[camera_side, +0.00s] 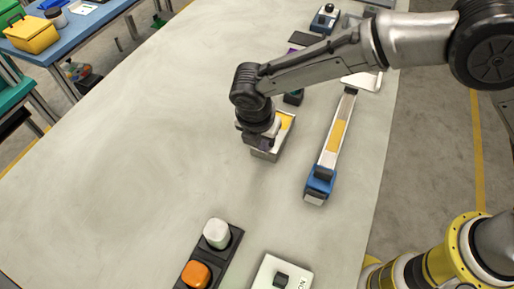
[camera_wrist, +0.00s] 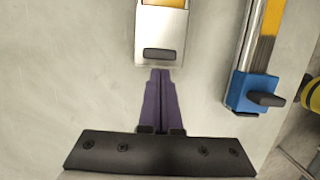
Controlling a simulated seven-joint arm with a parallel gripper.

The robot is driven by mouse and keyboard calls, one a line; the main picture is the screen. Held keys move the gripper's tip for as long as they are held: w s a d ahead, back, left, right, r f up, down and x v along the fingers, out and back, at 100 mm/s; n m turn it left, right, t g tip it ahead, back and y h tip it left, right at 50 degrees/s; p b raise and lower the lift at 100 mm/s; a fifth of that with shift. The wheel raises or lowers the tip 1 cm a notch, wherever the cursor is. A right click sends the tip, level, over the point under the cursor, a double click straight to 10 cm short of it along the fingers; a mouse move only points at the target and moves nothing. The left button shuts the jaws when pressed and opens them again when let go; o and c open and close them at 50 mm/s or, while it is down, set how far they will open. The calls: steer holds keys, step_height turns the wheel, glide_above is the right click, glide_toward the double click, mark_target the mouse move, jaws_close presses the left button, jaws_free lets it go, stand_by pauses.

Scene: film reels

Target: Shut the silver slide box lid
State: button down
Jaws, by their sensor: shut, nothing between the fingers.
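The silver slide box (camera_side: 268,154) stands on the pale table, partly hidden behind my gripper in the side view. A yellow area (camera_side: 286,121) shows at its far end, so the lid looks at least partly open. In the wrist view the silver lid (camera_wrist: 161,30) is at the top centre, with a dark handle (camera_wrist: 160,54) near its close edge and yellow beyond, cut off by the frame. My gripper (camera_wrist: 160,73) has its purple fingers shut together and empty. Their tips appear at the box's near edge, in line with the handle; I cannot tell whether they touch.
A long rail with a yellow strip and a blue end block (camera_side: 320,182) lies right of the box. A dark tray with white and orange knobs (camera_side: 197,273) and a white switch plate (camera_side: 282,276) are at the front. Small devices stand behind. The table's left is clear.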

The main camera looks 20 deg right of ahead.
steer(key=shift+w+d, duration=0.15)
steer(key=shift+d, duration=0.05)
steer(key=w+d, duration=0.5)
steer(key=shift+w+d, duration=0.2)
stand_by(0.4)
steer(key=shift+a, duration=0.1)
